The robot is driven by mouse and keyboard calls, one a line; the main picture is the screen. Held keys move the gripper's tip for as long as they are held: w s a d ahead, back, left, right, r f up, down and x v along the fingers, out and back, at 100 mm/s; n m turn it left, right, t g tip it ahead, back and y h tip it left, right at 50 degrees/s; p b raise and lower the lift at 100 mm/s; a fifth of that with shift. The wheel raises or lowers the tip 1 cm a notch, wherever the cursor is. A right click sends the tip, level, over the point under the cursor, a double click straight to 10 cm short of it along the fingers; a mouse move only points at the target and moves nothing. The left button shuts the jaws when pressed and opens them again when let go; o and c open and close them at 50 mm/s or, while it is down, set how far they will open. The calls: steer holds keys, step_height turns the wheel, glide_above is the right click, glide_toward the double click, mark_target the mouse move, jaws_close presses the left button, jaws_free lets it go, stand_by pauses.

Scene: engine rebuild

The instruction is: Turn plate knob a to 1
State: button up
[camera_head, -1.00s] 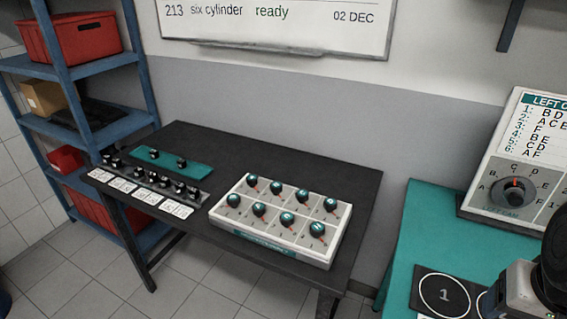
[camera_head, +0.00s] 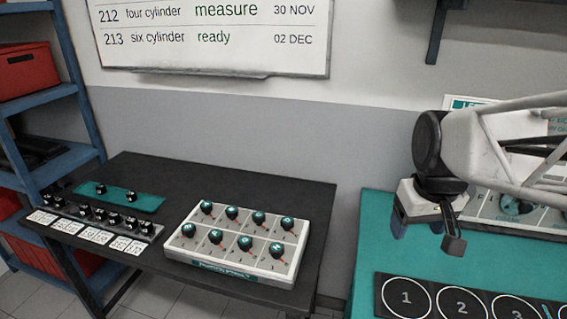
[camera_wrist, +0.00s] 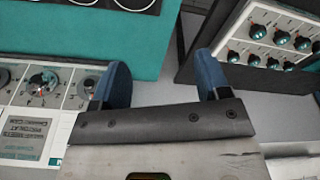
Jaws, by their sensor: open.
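The plate is a white box (camera_head: 172,254) with a teal label on its front, on the dark table. It carries two rows of dark teal knobs (camera_head: 244,242) with small red pointers. The letters and scale marks beside them are too small to read, so I cannot tell which is knob a. The box and some knobs (camera_wrist: 258,32) also show at the upper right of the wrist view. My gripper (camera_head: 427,232) hangs to the right of the box, above the teal bench, apart from it. In the wrist view its blue fingers (camera_wrist: 163,80) are spread, with nothing between them.
A row of black knobs (camera_head: 100,213) with white cards and a teal strip (camera_head: 131,200) lie left of the box. The teal bench (camera_head: 365,235) holds a black mat with numbered circles (camera_head: 461,304). A dial panel (camera_wrist: 58,88) stands behind my arm. The table's back is clear.

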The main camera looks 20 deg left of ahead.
steer(key=w+a+n, duration=0.4)
steer(key=w+a, duration=0.6)
steer(key=a, duration=0.1)
steer(key=n+g, duration=0.2)
steer(key=n, duration=0.8)
glide_above(206, 204)
steer(key=f, duration=1.4)
steer(key=shift+w+d, duration=0.1)
steer(key=shift+d, duration=0.2)
steer(key=shift+a+f+n, duration=0.1)
steer(key=shift+a+n, duration=0.2)
steer(key=shift+a, duration=0.1)
steer(key=shift+f, duration=0.15)
steer(key=shift+f, duration=3.75)
steer(key=c, duration=0.9)
